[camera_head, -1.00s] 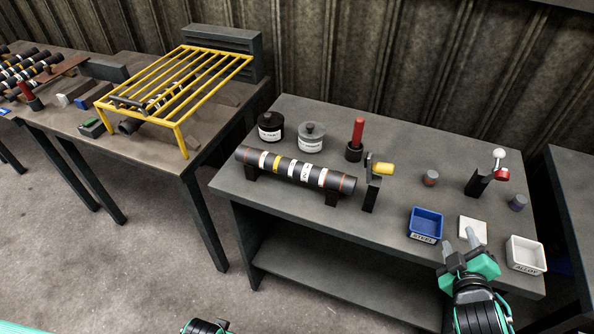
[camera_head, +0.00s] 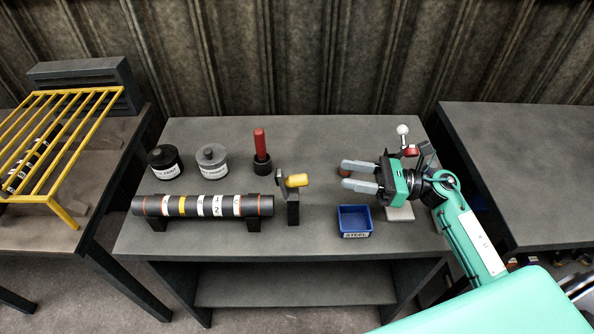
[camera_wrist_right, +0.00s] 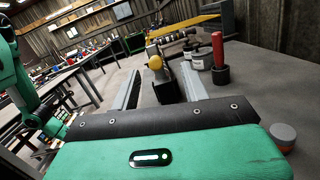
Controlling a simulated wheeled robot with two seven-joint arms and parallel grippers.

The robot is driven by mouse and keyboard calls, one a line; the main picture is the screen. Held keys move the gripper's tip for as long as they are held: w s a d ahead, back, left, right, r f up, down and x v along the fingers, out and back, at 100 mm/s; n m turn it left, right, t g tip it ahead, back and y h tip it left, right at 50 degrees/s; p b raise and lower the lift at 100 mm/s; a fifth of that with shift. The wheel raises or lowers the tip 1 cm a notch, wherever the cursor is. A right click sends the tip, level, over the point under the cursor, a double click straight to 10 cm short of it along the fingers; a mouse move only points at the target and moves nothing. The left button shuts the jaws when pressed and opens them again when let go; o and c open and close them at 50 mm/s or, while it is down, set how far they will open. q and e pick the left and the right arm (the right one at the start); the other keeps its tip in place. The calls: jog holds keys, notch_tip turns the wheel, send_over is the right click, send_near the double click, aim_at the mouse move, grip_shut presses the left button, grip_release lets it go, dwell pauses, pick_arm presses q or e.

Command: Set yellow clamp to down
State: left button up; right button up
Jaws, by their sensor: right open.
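The yellow clamp (camera_head: 298,180) is a short yellow handle on a dark upright bracket, at the right end of the striped shaft (camera_head: 205,206). It points to the right, roughly level. It also shows in the right wrist view (camera_wrist_right: 156,62), ahead and between the fingers in the picture. My right gripper (camera_head: 352,175) is open and empty. Its two grey fingers point left towards the yellow clamp, with a gap between them and it. In the right wrist view the fingers (camera_wrist_right: 160,90) stand apart.
A red-handled tool (camera_head: 260,150) stands in a dark holder behind the clamp. A grey canister (camera_head: 212,162) and a black canister (camera_head: 165,163) stand behind the shaft. A blue STEEL tray (camera_head: 354,221) lies right of the clamp. A white-knobbed lever (camera_head: 403,131) stands behind my right gripper.

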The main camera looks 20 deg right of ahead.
aim_at(302, 181)
jog(key=w+a+n+g+p, duration=0.1)
jog(key=a, duration=0.2)
jog(key=a+f+n+p, duration=0.1)
jog(key=a+p, duration=0.1)
jog(key=a, duration=0.1)
jog(key=w+a+n+g+p, duration=0.1)
jog(key=a+p, duration=0.1)
jog(key=a, duration=0.2)
jog(key=shift+w+a+f+g, duration=0.1)
jog(key=shift+w+f+g, duration=0.05)
jog(key=shift+w+g, duration=0.2)
pick_arm(q)
jog(key=r, duration=0.1)
jog(key=s+r, duration=0.2)
jog(key=r, duration=0.1)
jog(key=shift+s+a, duration=0.25)
jog(key=shift+a, duration=0.05)
pick_arm(e)
jog(key=shift+w+a+f, duration=0.1)
jog(key=shift+a, duration=0.2)
jog(key=shift+c, duration=0.5)
grip_shut()
